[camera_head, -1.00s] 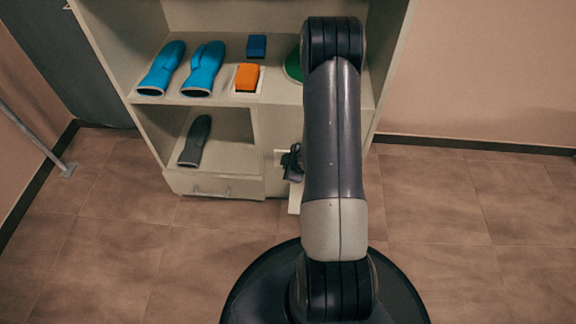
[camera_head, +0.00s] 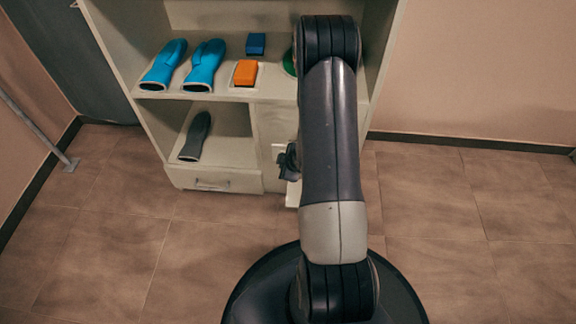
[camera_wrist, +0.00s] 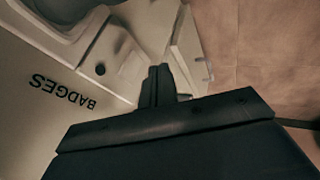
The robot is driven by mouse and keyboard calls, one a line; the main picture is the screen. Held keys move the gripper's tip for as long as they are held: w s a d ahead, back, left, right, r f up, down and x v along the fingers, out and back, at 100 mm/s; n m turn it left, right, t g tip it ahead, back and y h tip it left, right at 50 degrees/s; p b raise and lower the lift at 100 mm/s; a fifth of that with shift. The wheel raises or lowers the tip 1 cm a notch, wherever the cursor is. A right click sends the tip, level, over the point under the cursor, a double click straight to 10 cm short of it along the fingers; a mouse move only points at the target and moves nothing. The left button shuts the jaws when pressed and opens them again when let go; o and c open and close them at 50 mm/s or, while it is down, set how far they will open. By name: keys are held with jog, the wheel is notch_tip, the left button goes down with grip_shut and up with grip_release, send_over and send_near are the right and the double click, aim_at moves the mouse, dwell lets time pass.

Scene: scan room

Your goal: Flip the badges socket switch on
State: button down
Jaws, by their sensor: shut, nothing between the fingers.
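The word BADGES (camera_wrist: 62,92) is printed on a pale cabinet panel and appears upside down in the wrist view. Next to it is a pale moulded fitting (camera_wrist: 122,62) with a dark round spot, apparently the socket. I cannot clearly make out its switch. My gripper (camera_wrist: 158,84) is shut and empty, its dark fingertips over or close to the fitting's edge; contact cannot be told. In the head view my gripper (camera_head: 288,161) shows at the cabinet's lower front, partly behind my arm, beside a small pale plate (camera_head: 278,150).
The open cabinet (camera_head: 222,182) holds blue gloves (camera_head: 203,66), an orange block (camera_head: 245,72), a blue block (camera_head: 256,43) and a grey glove-like item (camera_head: 195,137). A pale ledge (camera_head: 293,194) juts out below my gripper. Floor to the right (camera_head: 470,215) is clear.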

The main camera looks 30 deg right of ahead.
jog(key=p+v, duration=0.4)
jog(key=v, duration=0.6)
jog(key=shift+s, duration=0.25)
jog(key=shift+a, duration=0.15)
